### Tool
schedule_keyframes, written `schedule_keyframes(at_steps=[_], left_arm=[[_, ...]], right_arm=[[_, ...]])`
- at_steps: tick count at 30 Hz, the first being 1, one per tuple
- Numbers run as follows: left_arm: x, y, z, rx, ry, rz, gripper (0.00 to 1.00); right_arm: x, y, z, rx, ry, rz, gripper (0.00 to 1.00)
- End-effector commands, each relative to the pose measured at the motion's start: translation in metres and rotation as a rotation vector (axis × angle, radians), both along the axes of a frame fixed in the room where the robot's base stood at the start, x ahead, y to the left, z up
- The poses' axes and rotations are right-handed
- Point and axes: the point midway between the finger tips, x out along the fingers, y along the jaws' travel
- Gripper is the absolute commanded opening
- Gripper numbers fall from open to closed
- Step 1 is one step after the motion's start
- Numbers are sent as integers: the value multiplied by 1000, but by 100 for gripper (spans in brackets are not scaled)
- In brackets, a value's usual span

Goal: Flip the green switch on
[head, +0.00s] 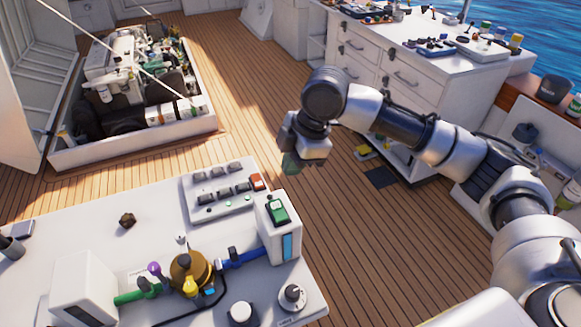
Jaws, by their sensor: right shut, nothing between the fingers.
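The green switch (278,211) is a rocker in a dark frame on top of a white box (281,240) at the right end of the white panel table. Whether the rocker is on or off is too small to tell. My right gripper (291,164) comes in from the right and points down. It is shut and empty, above and behind the switch in the picture, apart from it. My left gripper is not in view.
Left of the box is a panel of grey switches with one red-orange switch (257,181). A brass valve body (190,270) with blue and green pipes sits in front. Round knobs (292,297) are near the front edge. An open engine hatch (190,130) lies behind, a white drawer cabinet (400,75) at back right.

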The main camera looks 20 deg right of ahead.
Motion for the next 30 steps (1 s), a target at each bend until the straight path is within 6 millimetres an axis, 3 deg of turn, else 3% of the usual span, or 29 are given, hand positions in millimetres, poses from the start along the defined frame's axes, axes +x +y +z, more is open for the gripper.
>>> schedule_keyframes(at_steps=[9,15,21,30], left_arm=[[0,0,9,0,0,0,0],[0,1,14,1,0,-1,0],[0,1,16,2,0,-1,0],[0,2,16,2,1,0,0]], right_arm=[[7,21,-64,1,4,1,0],[15,23,-95,-1,2,0,0],[20,23,-109,-1,1,0,0],[21,23,-111,0,0,1,0]])
